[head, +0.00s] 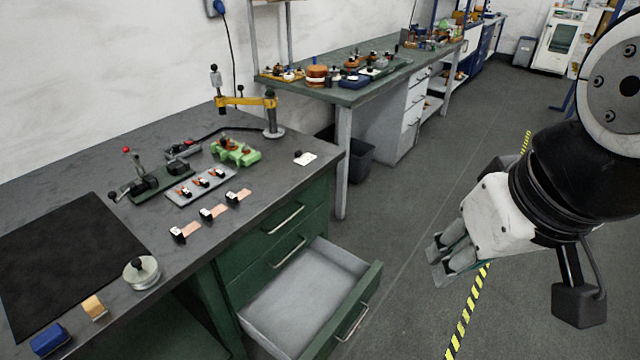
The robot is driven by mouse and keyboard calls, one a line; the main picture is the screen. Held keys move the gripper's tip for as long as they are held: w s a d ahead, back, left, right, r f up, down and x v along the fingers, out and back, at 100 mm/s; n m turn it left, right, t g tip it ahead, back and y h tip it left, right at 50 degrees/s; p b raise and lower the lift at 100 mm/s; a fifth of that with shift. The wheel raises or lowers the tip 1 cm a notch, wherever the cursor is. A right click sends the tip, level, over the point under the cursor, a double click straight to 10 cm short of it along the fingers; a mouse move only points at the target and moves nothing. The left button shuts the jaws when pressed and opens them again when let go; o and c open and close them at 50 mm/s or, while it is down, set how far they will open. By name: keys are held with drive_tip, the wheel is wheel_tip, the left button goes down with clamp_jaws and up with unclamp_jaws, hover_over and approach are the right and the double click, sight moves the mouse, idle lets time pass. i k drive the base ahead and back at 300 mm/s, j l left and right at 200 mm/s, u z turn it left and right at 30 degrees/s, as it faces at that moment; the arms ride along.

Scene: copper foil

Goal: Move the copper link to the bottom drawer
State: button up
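Three copper strips with dark and pale parts lie in a slanting row near the bench's front edge: a near one (186,231), a middle one (213,212) and a far one (239,195). I cannot tell which is the copper link. The bottom drawer (300,300) of the green cabinet is pulled out, and its visible pale interior is empty. My gripper (438,266) is at the right, over the floor and apart from bench and drawer. Its fingertips are apart, with nothing visible between them.
The bench (60,210) also holds a grey plate (200,186) with small copper pieces, a green block (235,151), a yellow-armed stand (272,118), a round metal weight (141,272) and a black mat (60,260). Open floor lies between the drawer and my gripper.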

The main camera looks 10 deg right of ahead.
sight(302, 299)
drive_tip(key=i+u, duration=0.1)
drive_tip(key=u, duration=0.3)
drive_tip(key=i+l+u, duration=0.1)
drive_tip(key=u, duration=0.35)
drive_tip(key=l+u, duration=0.2)
drive_tip(key=u, duration=0.2)
drive_tip(key=i+l+u, duration=0.1)
drive_tip(key=u, duration=0.35)
drive_tip(key=i+l+u, duration=0.1)
drive_tip(key=l+u, duration=0.15)
drive_tip(key=l, duration=0.5)
drive_tip(key=l+u, duration=0.2)
drive_tip(key=l, duration=0.5)
drive_tip(key=l+u, duration=0.25)
drive_tip(key=l, duration=0.5)
drive_tip(key=k+l+u, duration=0.25)
drive_tip(key=l, duration=1.15)
drive_tip(key=k+l, duration=0.1)
drive_tip(key=l, duration=0.6)
